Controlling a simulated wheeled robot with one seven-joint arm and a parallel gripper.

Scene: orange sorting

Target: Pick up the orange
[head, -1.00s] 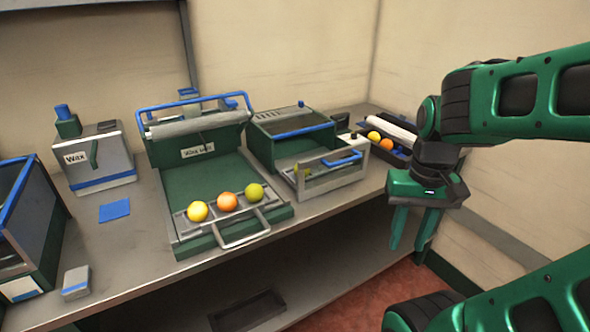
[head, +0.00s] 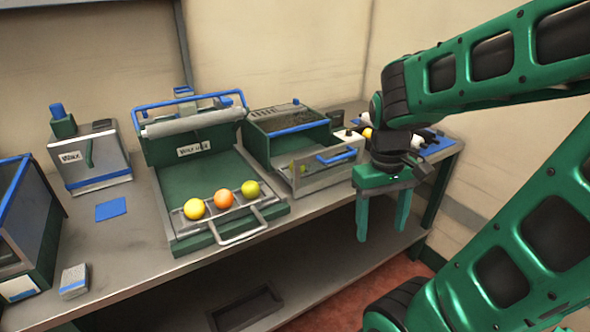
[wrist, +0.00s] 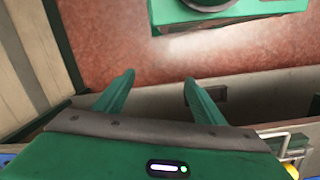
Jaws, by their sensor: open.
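An orange fruit (head: 224,199) sits in the middle of a row on the front rack of the green wax unit, between a yellow fruit (head: 194,208) on its left and a yellow-green fruit (head: 250,189) on its right. My gripper (head: 382,232) hangs fingers down in front of the bench's right part, to the right of the row and apart from it. It is open and empty. In the wrist view the two green fingers (wrist: 158,92) are spread above the red floor, and a yellow fruit (wrist: 291,171) shows at the lower right edge.
The green wax unit (head: 185,240) has a metal handle in front. A machine with a blue-handled drawer (head: 325,172) stands to its right. A tray at the bench's right end is mostly hidden behind my arm; one yellow fruit (head: 367,133) shows there. A blue pad (head: 111,209) lies left.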

